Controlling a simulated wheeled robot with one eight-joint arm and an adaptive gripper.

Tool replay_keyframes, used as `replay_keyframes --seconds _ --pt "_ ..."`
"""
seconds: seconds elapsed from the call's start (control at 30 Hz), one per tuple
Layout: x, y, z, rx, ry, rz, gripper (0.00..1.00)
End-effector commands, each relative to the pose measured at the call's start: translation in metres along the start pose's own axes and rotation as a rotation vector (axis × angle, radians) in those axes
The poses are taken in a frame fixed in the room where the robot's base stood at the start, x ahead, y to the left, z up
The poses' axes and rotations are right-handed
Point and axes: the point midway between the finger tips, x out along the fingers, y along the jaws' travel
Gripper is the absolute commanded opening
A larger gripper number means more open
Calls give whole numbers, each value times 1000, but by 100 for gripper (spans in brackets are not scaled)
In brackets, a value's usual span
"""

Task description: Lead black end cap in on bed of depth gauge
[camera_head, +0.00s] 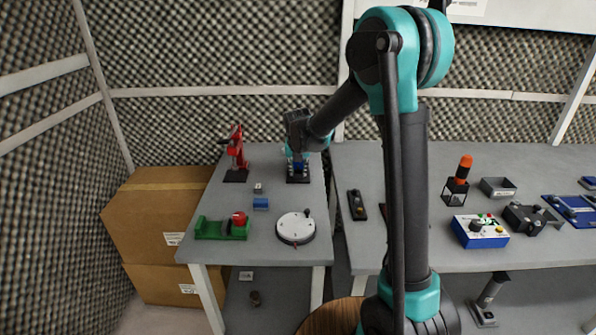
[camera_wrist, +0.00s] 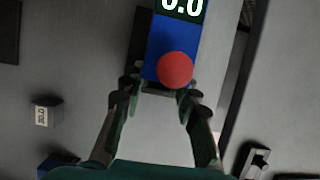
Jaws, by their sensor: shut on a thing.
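The depth gauge (camera_wrist: 168,45) shows in the wrist view as a blue body with a display reading 0.0 and a round red part in front of it. In the head view, its dark base (camera_head: 297,179) shows at the back of the left table, under my gripper (camera_head: 297,160). In the wrist view my gripper (camera_wrist: 158,92) has its fingertips around a dark piece at the near end of the blue body. This piece may be the black end cap, but it is mostly hidden. I cannot tell whether it touches the bed.
On the left table are a red press (camera_head: 237,160), a small weight (camera_head: 258,188), a blue block (camera_head: 261,204), a green fixture (camera_head: 222,229) and a white round dial (camera_head: 295,229). The right table holds a black remote-like box (camera_head: 357,205), a grey tray (camera_head: 498,188) and a blue control box (camera_head: 480,232).

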Motion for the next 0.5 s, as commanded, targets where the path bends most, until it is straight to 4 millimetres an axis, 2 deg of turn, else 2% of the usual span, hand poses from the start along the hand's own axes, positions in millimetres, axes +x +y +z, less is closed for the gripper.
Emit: replay_keyframes --seconds 0.03,0.1,0.13,0.3,0.5 --pt "1 -1 15 1 -28 -2 6" --pt "1 -2 15 1 -28 -2 6" --pt "1 -2 15 1 -28 -3 33" --pt "1 -3 15 2 -28 -3 54" --pt "-10 -3 14 2 -26 -4 55"
